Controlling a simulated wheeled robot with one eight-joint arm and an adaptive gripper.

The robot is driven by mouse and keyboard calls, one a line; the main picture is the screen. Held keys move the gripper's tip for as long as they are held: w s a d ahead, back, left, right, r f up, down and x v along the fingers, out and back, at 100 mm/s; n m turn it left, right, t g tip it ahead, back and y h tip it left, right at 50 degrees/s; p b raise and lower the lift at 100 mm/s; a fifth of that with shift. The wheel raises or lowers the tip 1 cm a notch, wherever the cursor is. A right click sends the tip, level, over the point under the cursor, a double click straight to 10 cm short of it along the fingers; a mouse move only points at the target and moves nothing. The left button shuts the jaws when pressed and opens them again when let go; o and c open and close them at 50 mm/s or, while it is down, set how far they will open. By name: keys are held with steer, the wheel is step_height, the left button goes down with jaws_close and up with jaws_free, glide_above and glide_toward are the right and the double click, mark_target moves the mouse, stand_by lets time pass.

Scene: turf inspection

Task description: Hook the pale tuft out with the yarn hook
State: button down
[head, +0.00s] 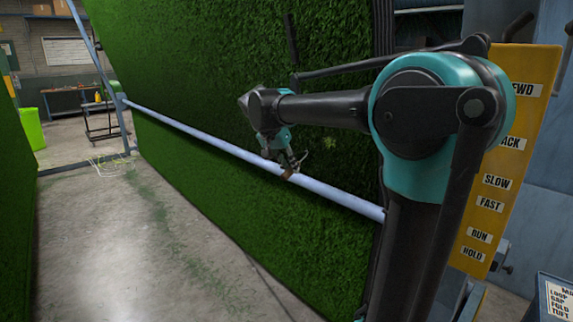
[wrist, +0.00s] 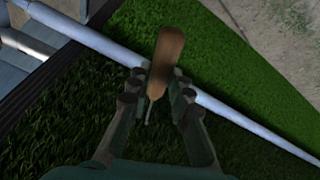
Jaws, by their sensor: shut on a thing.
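My gripper (head: 287,166) is in front of the upright green turf sheet (head: 210,75), close to the pale roller bar. In the wrist view its fingers (wrist: 158,92) are shut on the yarn hook (wrist: 168,58). The hook's brown wooden handle points up the wrist picture, and a thin metal shank runs down between the fingers. The hook's tip is too small to make out. A small, faint pale tuft (head: 330,142) shows on the turf just right of my gripper in the head view. I cannot make out the tuft in the wrist view.
The long pale roller bar (head: 205,137) crosses the turf sheet just behind my gripper. A yellow control panel (head: 515,150) with labels stands at right. Another turf wall (head: 20,210) is at left, with concrete floor between. A pale wire basket (head: 112,165) lies on the floor.

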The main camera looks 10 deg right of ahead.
steer(key=shift+s+a+r+m+g+h, duration=0.3)
steer(key=shift+s+a+r+m+h, duration=0.1)
steer(key=shift+s+a+m+h, duration=0.15)
steer(key=shift+d+r+m, duration=0.1)
steer(key=shift+d+m, duration=0.05)
steer(key=shift+m, duration=0.1)
steer(key=w+d+r, duration=0.2)
steer(key=w+d, duration=0.2)
steer(key=d, duration=0.1)
steer(key=shift+d, duration=0.3)
steer(key=shift+w+d+r, duration=0.25)
steer(key=shift+w+d, duration=0.2)
steer(key=shift+d, duration=0.25)
steer(key=shift+w+d+r, duration=0.25)
steer(key=shift+w+d, duration=0.2)
steer(key=shift+d, duration=0.2)
stand_by(1.3)
steer(key=shift+f, duration=0.15)
steer(key=shift+w+d+f, duration=0.15)
steer(key=shift+f, duration=0.85)
steer(key=shift+f, duration=0.1)
